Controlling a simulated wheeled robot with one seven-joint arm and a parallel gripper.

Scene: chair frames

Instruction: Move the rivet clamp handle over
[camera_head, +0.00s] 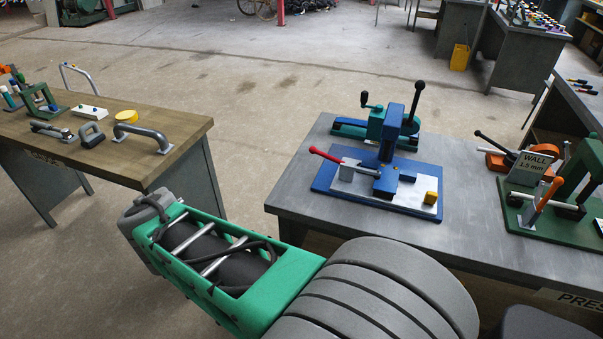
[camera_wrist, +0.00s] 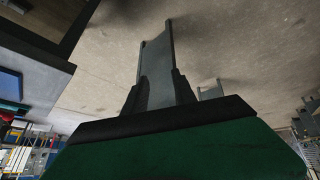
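A blue press fixture (camera_head: 388,178) stands on the grey bench on the right in the head view. A thin lever with a red grip (camera_head: 326,154) lies low across its left side, ending at a light clamp block; I take it to be the rivet clamp handle. A black-knobbed lever (camera_head: 415,103) stands up behind it. My gripper (camera_wrist: 157,70) shows in the wrist view as dark and grey pieces above a green body, touching no fixture there. How far its fingers are apart is unclear. The handle does not show clearly in the wrist view.
My arm crosses the head view's lower middle. A wooden-topped table (camera_head: 185,130) with handles stands left. Open floor lies between the benches.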

